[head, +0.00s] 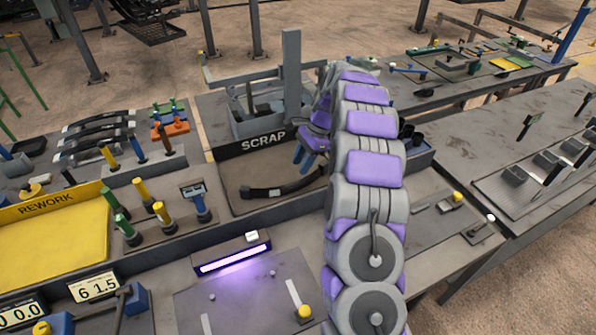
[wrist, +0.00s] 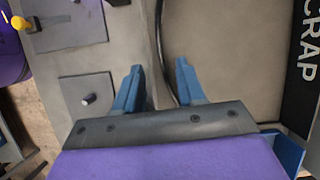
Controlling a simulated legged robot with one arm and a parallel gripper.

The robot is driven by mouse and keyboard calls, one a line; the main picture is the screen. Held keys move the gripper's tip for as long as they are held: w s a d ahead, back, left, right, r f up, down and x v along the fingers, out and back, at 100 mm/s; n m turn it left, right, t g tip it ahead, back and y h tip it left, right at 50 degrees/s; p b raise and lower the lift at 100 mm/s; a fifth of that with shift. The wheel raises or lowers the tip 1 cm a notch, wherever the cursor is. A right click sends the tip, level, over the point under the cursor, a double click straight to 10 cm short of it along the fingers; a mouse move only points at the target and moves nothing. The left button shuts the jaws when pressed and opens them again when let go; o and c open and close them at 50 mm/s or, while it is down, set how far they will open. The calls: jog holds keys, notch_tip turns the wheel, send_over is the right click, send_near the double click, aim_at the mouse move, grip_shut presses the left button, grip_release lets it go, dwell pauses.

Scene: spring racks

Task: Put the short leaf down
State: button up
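A dark, curved leaf (head: 262,193) lies in the tray marked SCRAP (head: 235,172) in the head view. Its right end runs behind my arm. I cannot tell its length against the other leaves. My gripper (head: 308,157) is above the right part of this tray, partly hidden by my arm. In the wrist view my gripper (wrist: 158,85) has its two blue fingers apart, with nothing clamped between them. A thin dark curved line (wrist: 160,45) runs down behind the fingers, near the tray's edge; it looks like the leaf.
Several dark leaves (head: 97,127) rest in a rack at the left. A yellow REWORK tray (head: 60,240) and several coloured-handled tools (head: 160,215) stand left of the scrap tray. A grey bin with a post (head: 292,75) stands behind it. A lit purple bar (head: 232,257) is in front.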

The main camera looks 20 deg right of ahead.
jog(key=shift+r, duration=0.9)
jog(key=s+a+r+n+g+h, duration=0.1)
jog(key=s+a+r+n, duration=0.8)
jog(key=s+a, duration=0.55)
jog(key=s+a+n+h, duration=0.1)
jog(key=s+n+h, duration=0.2)
jog(key=s, duration=2.6)
jog(key=f+n, duration=0.1)
jog(key=n, duration=0.4)
jog(key=shift+s+a+g+h, duration=0.3)
jog(key=shift+a+g, duration=0.1)
jog(key=shift+a, duration=0.3)
jog(key=shift+d, duration=0.15)
